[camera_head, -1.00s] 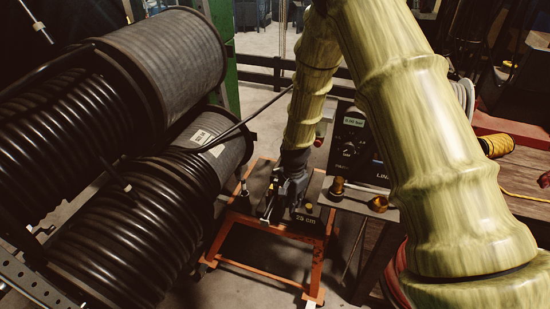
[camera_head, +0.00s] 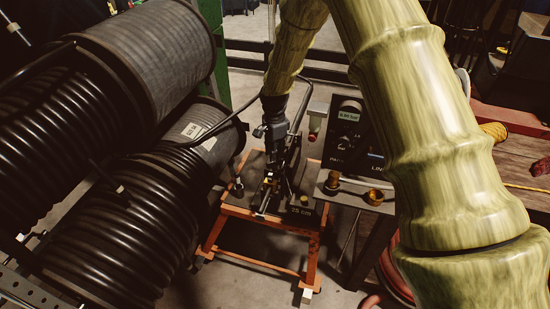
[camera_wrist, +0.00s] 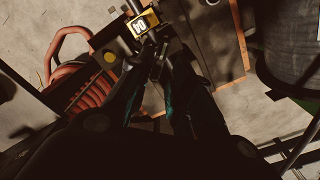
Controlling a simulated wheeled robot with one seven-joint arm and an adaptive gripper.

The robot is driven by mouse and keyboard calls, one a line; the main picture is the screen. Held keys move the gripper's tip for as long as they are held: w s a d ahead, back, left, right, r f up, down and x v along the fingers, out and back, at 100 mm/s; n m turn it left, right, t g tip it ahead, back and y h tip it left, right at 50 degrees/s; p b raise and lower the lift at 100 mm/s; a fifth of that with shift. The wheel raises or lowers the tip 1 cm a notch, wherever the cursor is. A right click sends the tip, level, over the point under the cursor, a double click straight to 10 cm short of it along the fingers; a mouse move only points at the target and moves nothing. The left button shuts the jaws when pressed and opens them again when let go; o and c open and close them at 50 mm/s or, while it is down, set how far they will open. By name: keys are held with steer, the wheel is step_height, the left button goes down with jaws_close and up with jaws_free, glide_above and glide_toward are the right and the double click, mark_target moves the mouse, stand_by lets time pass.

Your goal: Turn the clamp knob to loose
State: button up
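I cannot clearly tell which is the clamp knob. My gripper (camera_head: 272,152) points down just above and behind these parts. The fingertips are dark and blend into the block, so contact and opening are unclear.
Large black hose reels (camera_head: 130,220) fill the left side. A control panel (camera_head: 347,138) stands to the right, with brass fittings (camera_head: 375,197) on a grey ledge before it. A red coiled hose (camera_wrist: 85,93) shows in the wrist view.

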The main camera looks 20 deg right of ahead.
mark_target(275, 162)
steer(key=shift+f+p, duration=0.65)
steer(key=shift+f, duration=1.7)
jaws_close()
